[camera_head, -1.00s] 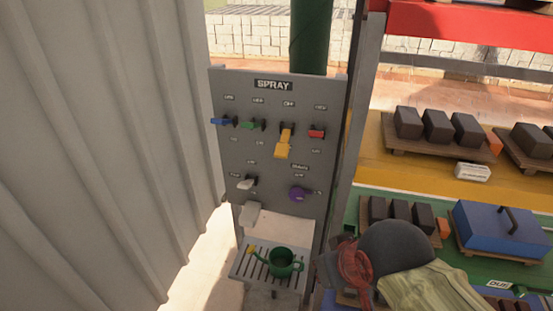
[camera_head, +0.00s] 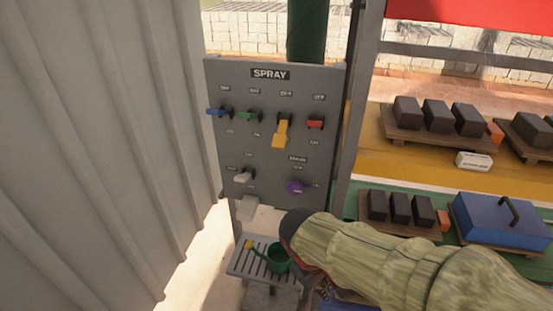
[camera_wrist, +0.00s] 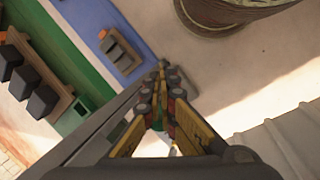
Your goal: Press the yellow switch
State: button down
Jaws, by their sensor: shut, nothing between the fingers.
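The yellow switch (camera_head: 280,135) is on the grey SPRAY panel (camera_head: 225,145) in the head view, in the upper row between the green switch (camera_head: 249,116) and the red switch (camera_head: 315,124). Its wide yellow handle hangs downward. My gripper's fingers (camera_wrist: 163,75) are shut and empty in the wrist view. In the head view my arm's sleeved links hide most of the gripper, which is low and right of the panel, below and apart from the yellow switch. The wrist view does not clearly show the switch.
A blue switch (camera_head: 218,112), a white lever (camera_head: 242,177) and a purple knob (camera_head: 295,187) share the panel. A green watering can (camera_head: 278,258) stands on the slatted shelf below. A corrugated wall (camera_head: 100,150) is left; block racks (camera_head: 440,140) are right.

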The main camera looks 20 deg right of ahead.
jog(key=w+d+f+n+h+b, duration=0.2)
jog(key=w+d+f+n+h, duration=0.3)
jog(key=w+d+n+h, duration=0.6)
jog(key=w+a+r+n+t+h, duration=0.1)
jog(key=w+a+n+t+h, duration=0.1)
jog(key=w+n+t, duration=0.5)
jog(key=w+a+r+n+t+y, duration=0.3)
jog(key=w+a+r+n+t, duration=0.4)
jog(key=w+a+r+t, duration=0.3)
jog(key=a+r+t, duration=0.1)
jog(key=a+t, duration=0.3)
jog(key=t, duration=0.1)
jog(key=shift+a+n+t, duration=0.15)
jog(key=shift+n+t, duration=0.15)
jog(key=shift+n, duration=0.1)
